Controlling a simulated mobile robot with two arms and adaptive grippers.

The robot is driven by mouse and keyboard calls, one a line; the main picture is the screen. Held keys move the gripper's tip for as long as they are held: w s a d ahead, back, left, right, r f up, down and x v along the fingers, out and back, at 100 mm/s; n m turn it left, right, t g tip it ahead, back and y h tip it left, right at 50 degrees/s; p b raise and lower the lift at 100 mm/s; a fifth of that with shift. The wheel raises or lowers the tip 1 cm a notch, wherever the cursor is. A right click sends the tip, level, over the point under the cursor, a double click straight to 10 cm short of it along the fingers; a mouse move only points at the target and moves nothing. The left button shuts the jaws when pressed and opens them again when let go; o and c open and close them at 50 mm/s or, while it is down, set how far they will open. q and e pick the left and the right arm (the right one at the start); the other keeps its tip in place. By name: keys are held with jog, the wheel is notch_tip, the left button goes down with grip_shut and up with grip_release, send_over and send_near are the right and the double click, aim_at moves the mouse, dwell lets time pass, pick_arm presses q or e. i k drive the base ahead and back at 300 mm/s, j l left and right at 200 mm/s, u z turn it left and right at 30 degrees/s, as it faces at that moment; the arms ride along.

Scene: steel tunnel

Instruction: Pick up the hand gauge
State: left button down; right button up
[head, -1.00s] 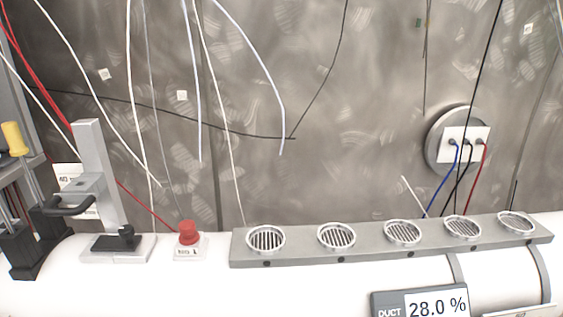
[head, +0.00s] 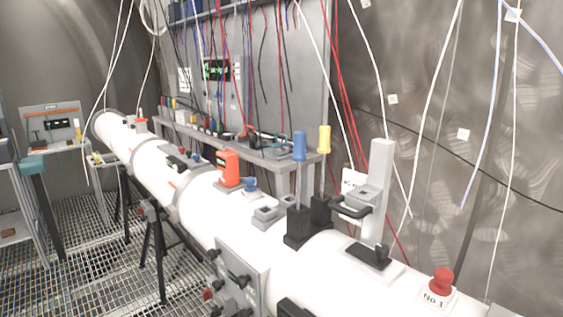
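An upright orange-red handheld-looking device (head: 228,168) with a pale label stands on top of the white pipe, left of the picture's middle. It may be the hand gauge, but its face is too small to read. Neither of my grippers shows in the head view.
The white pipe (head: 205,212) runs from far left to lower right. On it stand blue-handled (head: 300,147) and yellow-handled (head: 324,140) tools in black holders, a grey upright stand (head: 380,180) and a red button (head: 441,281). Behind is a cluttered bench (head: 285,158); cables hang down.

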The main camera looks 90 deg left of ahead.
aim_at(227, 160)
jog(key=k+u, duration=0.55)
jog(key=k, duration=0.15)
jog(key=u, duration=2.2)
